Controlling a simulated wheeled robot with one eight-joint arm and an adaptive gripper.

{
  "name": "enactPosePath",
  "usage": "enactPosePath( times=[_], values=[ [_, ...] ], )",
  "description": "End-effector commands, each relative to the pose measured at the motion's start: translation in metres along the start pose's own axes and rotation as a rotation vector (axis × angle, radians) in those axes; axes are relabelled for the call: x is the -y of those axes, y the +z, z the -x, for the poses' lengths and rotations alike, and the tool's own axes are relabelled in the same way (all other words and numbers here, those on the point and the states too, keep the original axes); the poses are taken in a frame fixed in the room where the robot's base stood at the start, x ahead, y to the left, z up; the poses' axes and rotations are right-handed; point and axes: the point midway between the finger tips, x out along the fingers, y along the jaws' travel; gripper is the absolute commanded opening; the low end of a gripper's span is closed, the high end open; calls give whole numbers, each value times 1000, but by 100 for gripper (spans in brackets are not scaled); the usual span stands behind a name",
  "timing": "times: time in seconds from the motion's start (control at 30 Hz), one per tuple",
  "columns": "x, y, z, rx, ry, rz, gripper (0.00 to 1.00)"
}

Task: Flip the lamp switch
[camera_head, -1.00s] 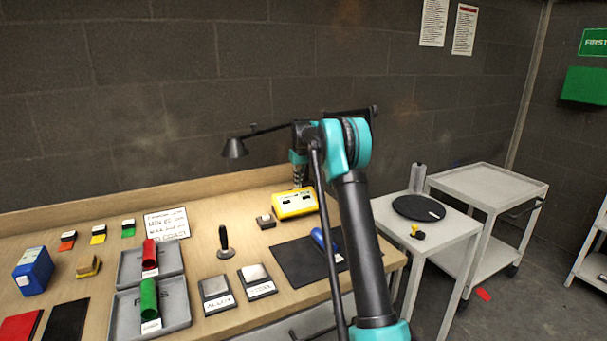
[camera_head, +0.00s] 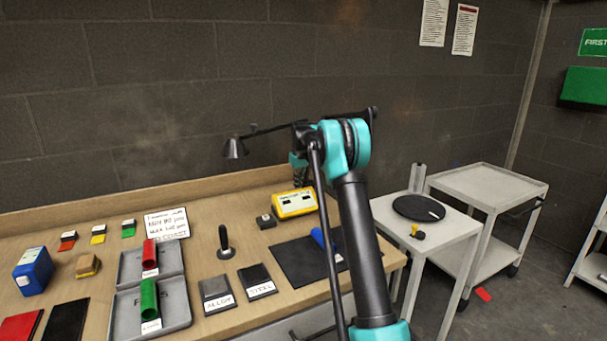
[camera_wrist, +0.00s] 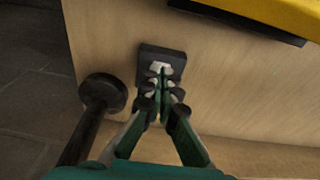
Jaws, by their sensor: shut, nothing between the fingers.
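The lamp switch (camera_wrist: 162,60) shows in the wrist view as a small dark block with a pale top on the wooden bench. My gripper (camera_wrist: 162,72) is shut and empty, its fingertips over the pale top; whether they touch it I cannot tell. In the head view the black lamp head (camera_head: 235,147) hangs on a thin arm above the bench and shows no glow. My arm hides part of the lamp, and I cannot make out the switch there. A black post with a round end (camera_wrist: 103,92) stands beside the switch in the wrist view.
A yellow box (camera_head: 294,203) stands near my gripper, with a small dark block (camera_head: 266,221) beside it. Grey trays (camera_head: 181,259), labelled plates (camera_head: 257,281) and a black mat (camera_head: 290,266) lie further forward. Grey carts (camera_head: 495,187) stand at right.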

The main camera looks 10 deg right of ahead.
Motion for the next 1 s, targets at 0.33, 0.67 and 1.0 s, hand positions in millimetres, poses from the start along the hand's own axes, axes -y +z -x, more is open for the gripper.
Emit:
enactPosePath(
  times=[0.33,0.67,1.0],
  values=[
    [0,-2,10,0,0,0,0],
    [0,-5,34,0,0,0,0],
    [0,-9,58,0,0,0,0]
  ],
)
